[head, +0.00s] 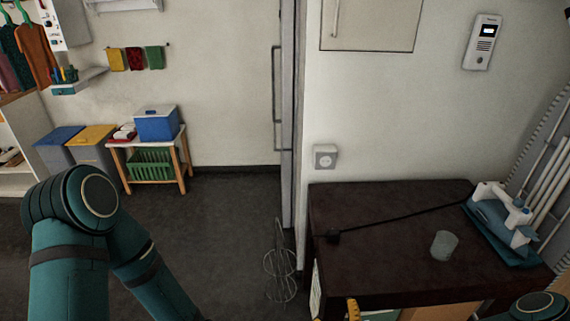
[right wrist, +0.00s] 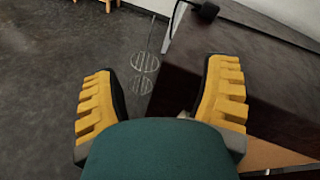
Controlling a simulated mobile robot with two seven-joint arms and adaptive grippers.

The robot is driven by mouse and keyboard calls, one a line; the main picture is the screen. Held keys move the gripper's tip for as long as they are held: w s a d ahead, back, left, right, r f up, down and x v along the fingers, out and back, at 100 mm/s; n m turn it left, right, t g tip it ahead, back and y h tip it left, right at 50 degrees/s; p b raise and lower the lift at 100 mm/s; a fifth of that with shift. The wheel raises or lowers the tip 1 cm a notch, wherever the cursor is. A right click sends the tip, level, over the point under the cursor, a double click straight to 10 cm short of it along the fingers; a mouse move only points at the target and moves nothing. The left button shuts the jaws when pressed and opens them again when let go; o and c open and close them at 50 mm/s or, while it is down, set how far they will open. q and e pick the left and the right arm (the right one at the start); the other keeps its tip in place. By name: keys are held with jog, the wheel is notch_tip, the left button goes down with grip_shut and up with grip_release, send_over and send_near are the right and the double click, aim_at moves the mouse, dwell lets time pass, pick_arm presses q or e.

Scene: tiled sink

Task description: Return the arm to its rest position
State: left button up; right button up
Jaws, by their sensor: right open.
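My right gripper (right wrist: 163,72) is open and empty in the right wrist view, with its two yellow ridged fingers spread wide apart. In the head view only a yellow fingertip of the right gripper (head: 353,308) shows at the bottom edge, by the front of the dark table (head: 365,228). Part of my right arm (head: 538,306) shows in the bottom right corner. My left arm (head: 70,255) stands bent at the lower left of the head view, and its gripper is out of the picture.
On the table are a blue and white appliance (head: 497,216), a black plug (head: 333,236) on a cord, and a clear cup (head: 444,245). A socket (head: 326,157) is on the wall. The middle floor is clear.

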jog(key=s+a+f+n+g, duration=0.1)
jog(key=s+n+g, duration=0.4)
jog(key=n, duration=0.8)
jog(key=s+a+f+n+g, duration=0.1)
jog(key=s+f+n+g, duration=0.2)
jog(key=n+g, duration=0.5)
jog(key=s+n, duration=0.1)
jog(key=n, duration=0.4)
jog(key=shift+s+a+n+h, duration=0.3)
jog(key=shift+s+a+n, duration=0.05)
jog(key=shift+s+n, duration=0.05)
